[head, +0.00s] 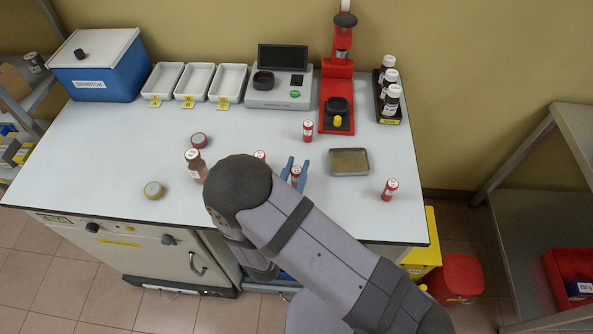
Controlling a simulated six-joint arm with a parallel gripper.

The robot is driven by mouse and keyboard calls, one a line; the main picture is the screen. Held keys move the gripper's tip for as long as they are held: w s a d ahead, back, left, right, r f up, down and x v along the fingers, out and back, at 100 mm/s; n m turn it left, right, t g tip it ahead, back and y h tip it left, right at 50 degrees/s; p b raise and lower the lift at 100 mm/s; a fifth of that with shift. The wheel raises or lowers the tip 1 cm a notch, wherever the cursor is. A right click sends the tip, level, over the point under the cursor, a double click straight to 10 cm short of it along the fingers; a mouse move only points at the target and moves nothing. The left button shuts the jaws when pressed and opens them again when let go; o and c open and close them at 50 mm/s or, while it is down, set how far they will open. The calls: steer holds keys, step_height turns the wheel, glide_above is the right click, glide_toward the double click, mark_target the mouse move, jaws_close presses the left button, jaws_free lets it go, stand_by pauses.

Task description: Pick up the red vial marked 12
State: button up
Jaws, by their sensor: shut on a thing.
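My gripper (296,171), with blue fingers, is at the front middle of the white table, shut on a red vial (296,175) with a white label. The held vial looks upright; I cannot tell whether it touches the table. Other red vials stand apart: one behind it (308,131), one to the right (390,189), and one to the left (260,156), partly hidden by my arm. The numbers on the labels are too small to read, so I cannot tell which vial is 12.
A metal tray (364,171) lies right of my gripper. White trays (196,97), an analyser (265,100), a red press (342,75) and a bottle rack (380,117) line the back.

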mark_target(296, 169)
steer(key=shift+r+b, duration=0.5)
steer(key=shift+r, duration=4.4)
